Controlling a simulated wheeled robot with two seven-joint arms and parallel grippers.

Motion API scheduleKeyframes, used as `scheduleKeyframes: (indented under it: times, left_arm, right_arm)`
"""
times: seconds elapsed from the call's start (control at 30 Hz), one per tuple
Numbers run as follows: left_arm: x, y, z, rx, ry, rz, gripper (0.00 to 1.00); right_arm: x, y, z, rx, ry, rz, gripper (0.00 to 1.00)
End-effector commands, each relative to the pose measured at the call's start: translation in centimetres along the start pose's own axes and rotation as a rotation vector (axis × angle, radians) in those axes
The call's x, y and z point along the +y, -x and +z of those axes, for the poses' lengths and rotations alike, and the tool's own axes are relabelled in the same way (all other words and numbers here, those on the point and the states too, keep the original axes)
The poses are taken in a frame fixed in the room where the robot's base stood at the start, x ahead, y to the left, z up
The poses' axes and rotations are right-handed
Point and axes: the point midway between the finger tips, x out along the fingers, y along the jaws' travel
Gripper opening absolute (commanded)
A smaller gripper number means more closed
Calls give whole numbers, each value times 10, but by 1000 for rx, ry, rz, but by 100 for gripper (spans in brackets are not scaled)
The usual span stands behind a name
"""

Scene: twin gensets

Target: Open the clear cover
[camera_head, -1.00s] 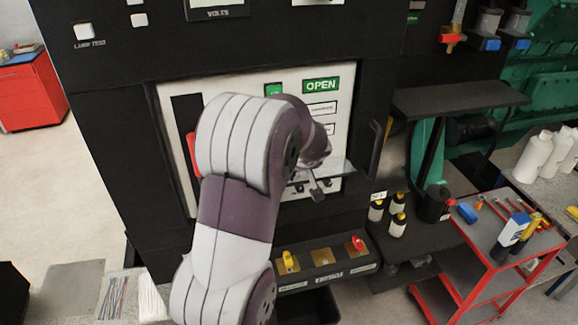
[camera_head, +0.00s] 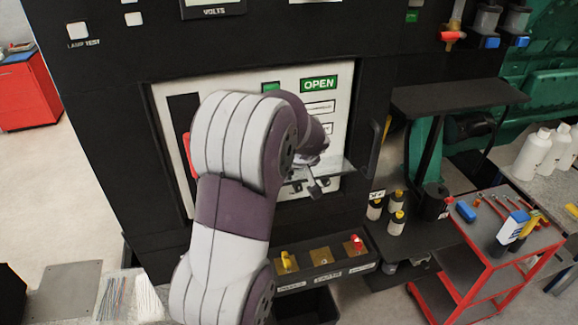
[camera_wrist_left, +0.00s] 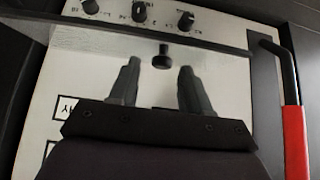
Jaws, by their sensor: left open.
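The clear cover (camera_head: 348,166) stands out from the white panel in the head view, over the panel's lower right part. My left gripper (camera_wrist_left: 157,75) is open, with one finger either side of the knob's line. The knob looks just beyond the fingertips; I cannot tell whether they touch it. In the head view my forearm hides much of the panel, and the fingers are not clearly visible. My right gripper is not in view.
A black cabinet frame surrounds the panel, with a black handle (camera_head: 379,146) at right. A red-gripped lever (camera_wrist_left: 294,130) stands beside the gripper in the wrist view. A black shelf (camera_head: 455,96) and red tool cart (camera_head: 520,252) stand to the right. Small bottles (camera_head: 397,222) stand below the shelf.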

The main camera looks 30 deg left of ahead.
Motion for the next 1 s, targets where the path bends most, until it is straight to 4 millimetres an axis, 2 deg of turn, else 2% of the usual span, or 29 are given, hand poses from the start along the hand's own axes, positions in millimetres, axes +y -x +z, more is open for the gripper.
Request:
scheduleKeyframes:
  times: [0.07, 0.3, 0.5, 0.63, 1.0]
  left_arm:
    - [1, 12, -1, 4, 1, 4, 48]
    - [1, 76, -1, 2, 0, 5, 48]
    - [1, 112, 0, -2, 0, 2, 48]
    - [0, 120, 0, -4, 0, 1, 48]
    - [0, 120, -1, -4, 0, 0, 48]
  right_arm:
    - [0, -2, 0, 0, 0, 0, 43]
    - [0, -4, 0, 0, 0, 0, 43]
    - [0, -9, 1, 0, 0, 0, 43]
    - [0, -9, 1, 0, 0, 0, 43]
    - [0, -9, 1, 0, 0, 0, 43]
